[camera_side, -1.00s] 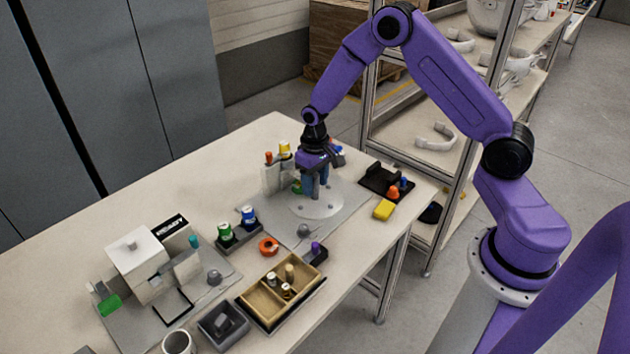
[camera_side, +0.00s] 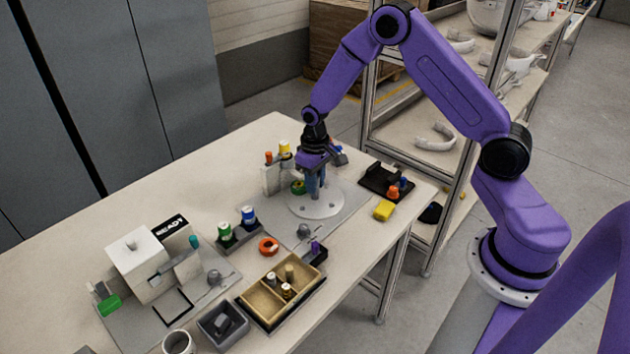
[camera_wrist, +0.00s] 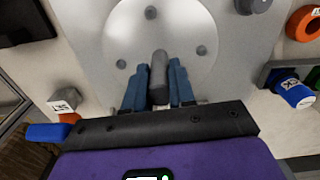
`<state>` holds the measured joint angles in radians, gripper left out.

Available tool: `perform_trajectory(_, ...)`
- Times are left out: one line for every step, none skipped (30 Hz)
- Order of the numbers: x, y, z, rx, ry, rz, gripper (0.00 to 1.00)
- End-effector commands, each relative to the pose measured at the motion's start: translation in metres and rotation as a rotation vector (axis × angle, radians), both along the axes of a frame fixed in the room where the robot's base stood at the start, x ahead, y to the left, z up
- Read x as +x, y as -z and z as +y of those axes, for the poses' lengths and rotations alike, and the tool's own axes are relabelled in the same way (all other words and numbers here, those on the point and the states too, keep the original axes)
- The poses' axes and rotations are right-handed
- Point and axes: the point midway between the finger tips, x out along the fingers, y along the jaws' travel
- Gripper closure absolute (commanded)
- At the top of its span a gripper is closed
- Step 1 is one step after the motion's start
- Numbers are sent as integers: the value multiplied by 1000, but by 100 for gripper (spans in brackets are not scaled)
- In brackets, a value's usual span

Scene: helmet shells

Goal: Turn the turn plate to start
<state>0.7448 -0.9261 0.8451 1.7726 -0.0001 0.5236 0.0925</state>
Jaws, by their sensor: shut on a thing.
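The turn plate (camera_side: 322,208) is a pale round disc with small grey studs, set on a grey base on the table. It also shows in the wrist view (camera_wrist: 190,25). My gripper (camera_side: 314,196) points down over the disc, its blue fingers at the disc's upper part. In the wrist view my gripper (camera_wrist: 155,88) has its fingers on both sides of a dark grey upright peg (camera_wrist: 159,72) on the disc, shut on it. The peg's foot is partly hidden by the fingers.
A grey panel with coloured parts (camera_side: 270,178) stands behind the plate. An orange ring (camera_side: 268,246), a wooden box (camera_side: 262,303) and a white device (camera_side: 140,262) sit in front and left.

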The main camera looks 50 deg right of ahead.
Motion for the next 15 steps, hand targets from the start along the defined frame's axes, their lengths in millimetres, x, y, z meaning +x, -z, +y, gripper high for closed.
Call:
perform_trajectory(0,0,1,0,-21,2,100)
perform_trajectory(0,0,0,0,-33,2,100)
perform_trajectory(-1,0,0,0,-52,2,100)
perform_trajectory(0,0,0,0,-67,2,100)
perform_trajectory(0,0,1,0,-82,2,100)
perform_trajectory(0,0,0,0,-103,2,100)
perform_trajectory(0,0,0,0,-117,2,100)
perform_trajectory(0,0,0,0,-133,2,100)
perform_trajectory(0,0,0,0,-152,1,100)
perform_trajectory(0,0,0,0,-168,1,100)
perform_trajectory(0,0,0,0,-183,1,100)
perform_trajectory(0,0,1,0,-203,1,100)
perform_trajectory(0,0,0,0,-219,1,100)
perform_trajectory(0,0,0,0,-233,1,100)
perform_trajectory(0,0,0,0,-253,1,100)
